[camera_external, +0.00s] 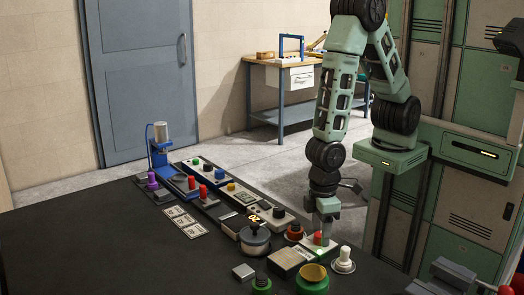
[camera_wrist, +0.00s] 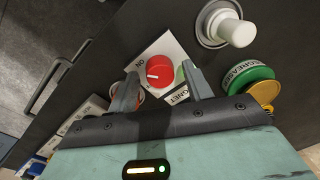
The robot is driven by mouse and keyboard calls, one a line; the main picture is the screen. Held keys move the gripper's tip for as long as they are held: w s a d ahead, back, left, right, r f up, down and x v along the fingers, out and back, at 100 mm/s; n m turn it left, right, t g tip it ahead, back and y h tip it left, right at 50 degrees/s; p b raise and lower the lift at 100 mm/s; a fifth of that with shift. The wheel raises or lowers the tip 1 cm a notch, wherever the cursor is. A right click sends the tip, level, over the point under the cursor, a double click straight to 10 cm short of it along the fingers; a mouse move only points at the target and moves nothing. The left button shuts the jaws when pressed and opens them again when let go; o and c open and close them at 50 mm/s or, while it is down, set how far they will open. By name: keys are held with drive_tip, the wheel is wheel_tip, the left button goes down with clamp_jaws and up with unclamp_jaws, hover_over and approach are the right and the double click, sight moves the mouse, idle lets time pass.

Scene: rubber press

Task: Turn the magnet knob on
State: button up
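The magnet knob is a round red dial with a white pointer mark (camera_wrist: 160,72), on a white plate lettered ON at the left and, partly hidden, "...GNET" below. In the wrist view the white mark is on the dial's lower left part. The red knob also shows in the external view (camera_external: 318,238), directly under my gripper (camera_external: 322,220). In the wrist view my gripper (camera_wrist: 160,85) is open, its two fingers apart on the left and right of the knob. I see a gap between the knob and the fingers, and no clear contact.
A white knob (camera_external: 343,260) stands right of the magnet plate. A red button (camera_external: 294,231) and a metal pot-like dial (camera_external: 254,238) are at the left. A green locker (camera_external: 440,180) stands behind.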

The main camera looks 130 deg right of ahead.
drive_tip(key=shift+r, duration=0.1)
wheel_tip(320, 180, up, 17)
drive_tip(key=d, duration=0.1)
drive_tip(key=shift+s, duration=0.25)
idle(0.4)
drive_tip(key=shift+r, duration=0.1)
idle(0.3)
drive_tip(key=s+a+n, duration=1.3)
drive_tip(key=s+a, duration=0.3)
drive_tip(key=s, duration=0.1)
drive_tip(key=shift+s+r, duration=0.2)
idle(0.5)
